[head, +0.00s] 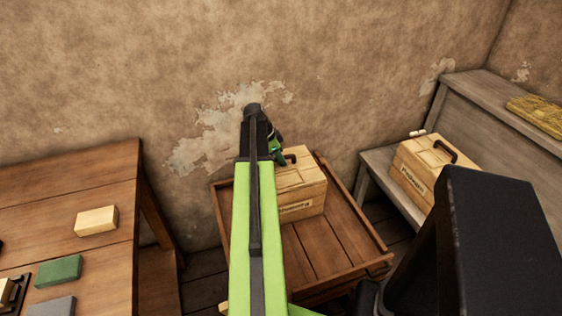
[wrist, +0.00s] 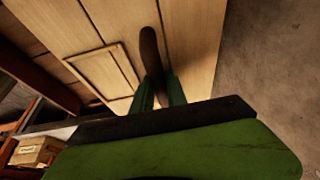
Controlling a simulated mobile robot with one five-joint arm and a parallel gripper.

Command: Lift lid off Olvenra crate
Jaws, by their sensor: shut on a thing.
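The Olvenra crate (head: 306,196), a pale wooden box with a dark label on its front, stands on a low wooden stand in the head view. Its lid (head: 304,162) rests on top, partly hidden by my arm. The dark lid handle (head: 291,157) arches up beside my gripper (head: 278,155). In the wrist view the handle (wrist: 149,48) stands between the two green fingers of my gripper (wrist: 159,92), which is shut on it. Pale wooden boards of the crate (wrist: 195,45) fill much of that view. I see no clear gap between lid and crate.
A second labelled crate (head: 428,178) with a dark handle stands on a grey bench (head: 376,165) at the right. A wooden table (head: 105,185) at the left holds several small blocks. The raised-rim stand (head: 345,235) has bare boards at its front right. The wall is close behind.

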